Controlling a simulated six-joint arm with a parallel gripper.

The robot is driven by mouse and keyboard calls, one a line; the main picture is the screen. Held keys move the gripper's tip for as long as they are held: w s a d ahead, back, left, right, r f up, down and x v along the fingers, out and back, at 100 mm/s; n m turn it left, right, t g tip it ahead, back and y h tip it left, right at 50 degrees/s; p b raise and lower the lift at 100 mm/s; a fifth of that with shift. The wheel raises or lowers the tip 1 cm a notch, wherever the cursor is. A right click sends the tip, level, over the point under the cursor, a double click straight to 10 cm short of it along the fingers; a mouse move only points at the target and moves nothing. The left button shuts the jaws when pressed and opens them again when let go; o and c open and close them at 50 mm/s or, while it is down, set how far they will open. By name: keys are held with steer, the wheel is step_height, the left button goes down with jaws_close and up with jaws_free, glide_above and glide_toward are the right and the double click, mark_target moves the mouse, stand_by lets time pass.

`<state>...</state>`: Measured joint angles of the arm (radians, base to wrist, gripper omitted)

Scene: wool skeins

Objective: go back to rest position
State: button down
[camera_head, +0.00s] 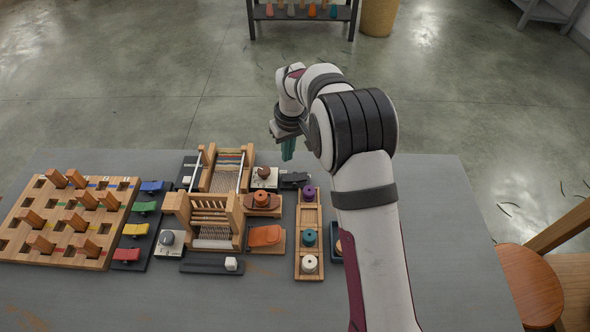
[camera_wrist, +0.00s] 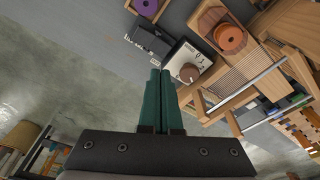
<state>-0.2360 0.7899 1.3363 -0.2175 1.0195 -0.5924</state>
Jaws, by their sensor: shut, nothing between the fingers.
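My gripper (camera_head: 288,148) is raised above the far edge of the grey table (camera_head: 440,200), near the back of the small wooden loom (camera_head: 222,205). In the wrist view its two green fingers (camera_wrist: 159,90) are together with nothing between them. Beyond the fingertips that view shows a white box with a brown knob (camera_wrist: 187,70) and a dark block (camera_wrist: 148,40). The fingers look apart from both. My arm bends over the right part of the table and hides what lies behind it.
A pegboard (camera_head: 70,220) stands at the left, beside a strip of coloured clips (camera_head: 144,207). A wooden tray (camera_head: 309,240) holds purple, teal and white spools. An orange-brown item (camera_head: 265,236) lies beside it. The table's right side is clear. A round stool (camera_head: 530,285) stands at the right.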

steer(key=s+d+r+m, duration=0.3)
steer(key=s+r, duration=0.3)
steer(key=s, duration=0.1)
steer(key=s+d+r+m, duration=0.2)
steer(key=s+d+r, duration=0.25)
steer(key=s, duration=0.25)
steer(key=s+d+m+g+y, duration=0.1)
steer(key=s+m, duration=0.5)
steer(key=s, duration=1.7)
steer(key=shift+s+d+r+m+g, duration=0.3)
steer(key=shift+d+r+g, duration=0.1)
steer(key=shift+d, duration=0.2)
steer(key=c, duration=1.6)
jaws_free()
steer(key=shift+w, duration=0.1)
